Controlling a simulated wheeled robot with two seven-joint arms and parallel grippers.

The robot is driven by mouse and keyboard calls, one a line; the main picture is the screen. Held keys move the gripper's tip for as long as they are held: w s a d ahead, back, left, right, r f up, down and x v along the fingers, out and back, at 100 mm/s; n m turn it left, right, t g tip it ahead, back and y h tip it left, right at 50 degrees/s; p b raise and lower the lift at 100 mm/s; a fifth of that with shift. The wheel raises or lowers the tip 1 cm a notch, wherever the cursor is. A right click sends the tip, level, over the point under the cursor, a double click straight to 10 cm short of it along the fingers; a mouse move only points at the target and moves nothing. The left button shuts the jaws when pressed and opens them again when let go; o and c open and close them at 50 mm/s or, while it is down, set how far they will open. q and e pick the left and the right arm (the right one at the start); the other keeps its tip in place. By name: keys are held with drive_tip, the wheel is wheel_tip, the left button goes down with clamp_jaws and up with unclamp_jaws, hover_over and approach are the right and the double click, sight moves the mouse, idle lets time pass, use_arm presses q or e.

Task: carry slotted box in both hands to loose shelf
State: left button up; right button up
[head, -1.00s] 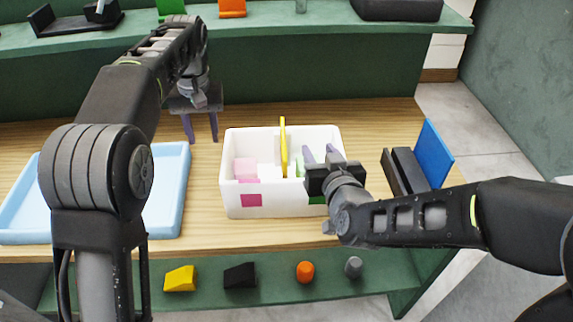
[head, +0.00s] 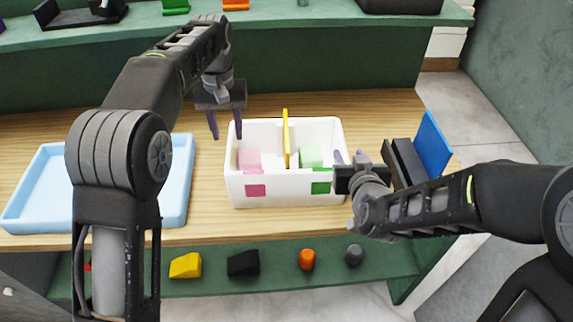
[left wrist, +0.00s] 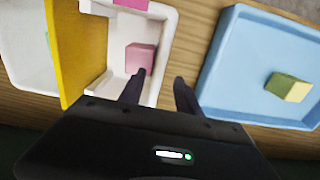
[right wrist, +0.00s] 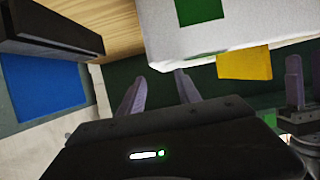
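The slotted box (head: 290,188) is white with a yellow divider (head: 286,140) and stands on the wooden table. It holds a pink block (head: 249,159) and a green block (head: 311,155), with matching labels on its front. My left gripper (head: 225,136) is open at the box's left end; in the left wrist view its fingers (left wrist: 158,88) straddle the end wall, one inside and one outside. My right gripper (head: 349,157) is open at the right end; its fingers (right wrist: 160,82) are near the box's corner, contact unclear. No label shows which shelf is the loose shelf.
A lower green shelf (head: 215,289) holds loose yellow (head: 185,265), black (head: 243,263), orange (head: 307,259) and grey (head: 354,255) pieces. A blue tray (head: 178,205) lies left of the box. A black holder with a blue panel (head: 432,145) stands close at right.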

sight(230, 145)
use_arm(q)
drive_tip(key=shift+f, duration=3.5)
use_arm(e)
drive_tip(key=shift+x, duration=3.6)
use_arm(q)
drive_tip(key=shift+c, duration=0.4)
use_arm(e)
drive_tip(key=shift+s, duration=0.1)
drive_tip(key=shift+c, duration=0.4)
use_arm(q)
clamp_jaws()
use_arm(e)
clamp_jaws()
